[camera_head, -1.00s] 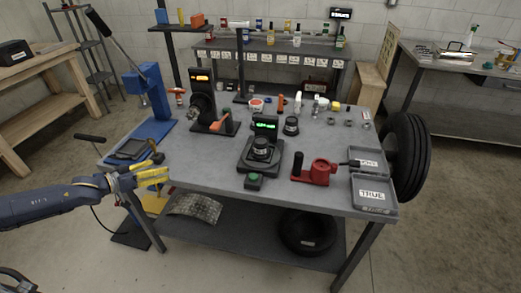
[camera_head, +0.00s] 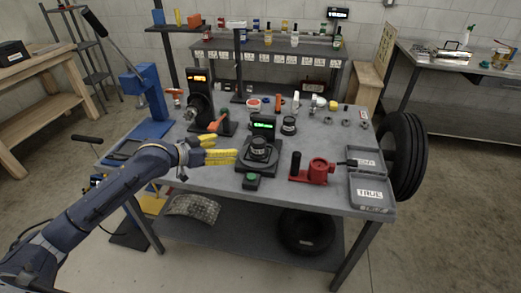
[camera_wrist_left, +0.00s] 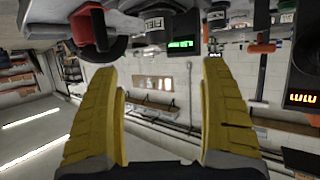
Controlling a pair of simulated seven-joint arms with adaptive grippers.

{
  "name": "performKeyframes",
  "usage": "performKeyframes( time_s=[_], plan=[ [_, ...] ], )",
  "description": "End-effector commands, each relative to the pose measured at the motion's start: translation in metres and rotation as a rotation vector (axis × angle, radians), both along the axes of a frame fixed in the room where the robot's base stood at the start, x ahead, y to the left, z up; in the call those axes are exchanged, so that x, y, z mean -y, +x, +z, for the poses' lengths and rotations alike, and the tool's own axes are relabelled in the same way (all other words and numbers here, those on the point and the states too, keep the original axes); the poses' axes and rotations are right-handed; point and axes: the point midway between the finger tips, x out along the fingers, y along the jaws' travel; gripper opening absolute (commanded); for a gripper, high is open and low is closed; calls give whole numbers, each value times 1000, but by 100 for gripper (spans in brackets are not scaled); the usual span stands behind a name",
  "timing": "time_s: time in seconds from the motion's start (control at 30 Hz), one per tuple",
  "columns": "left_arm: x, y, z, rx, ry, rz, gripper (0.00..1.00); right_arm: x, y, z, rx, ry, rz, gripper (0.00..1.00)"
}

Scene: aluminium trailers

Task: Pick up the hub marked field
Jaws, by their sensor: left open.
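One dark round hub (camera_head: 259,148) sits on the black stand with the green-lit display (camera_head: 263,122). Another dark hub (camera_head: 290,125) stands on the table just right of the display. Writing on either hub is too small to read in the head view. In the left wrist view, which looks upside down, a dark hub (camera_wrist_left: 153,25) with a pale label shows at the top; I cannot read the label surely. My left gripper (camera_head: 226,150) is open and empty, just left of the stand, fingers pointing right. Its yellow fingers (camera_wrist_left: 162,80) are wide apart. My right gripper is out of view.
A black machine with an orange display (camera_head: 197,77) stands behind my left gripper. A green button box (camera_head: 251,181) sits in front of the stand. Small parts line the back.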

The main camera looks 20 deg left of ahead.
Motion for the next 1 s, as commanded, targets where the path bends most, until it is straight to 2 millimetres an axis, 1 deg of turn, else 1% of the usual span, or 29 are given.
performKeyframes(
  time_s=[0.17, 0.6, 0.8, 1.0],
  plan=[
    [10, 8, -1, 3, 5, -13, 79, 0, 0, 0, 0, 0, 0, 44],
    [44, 63, -27, 2, 3, -12, 79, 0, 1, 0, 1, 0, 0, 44],
    [55, 84, -38, 2, 5, -11, 79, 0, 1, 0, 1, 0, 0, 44],
    [61, 94, -44, 1, 8, -12, 79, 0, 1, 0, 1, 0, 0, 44]
  ],
)
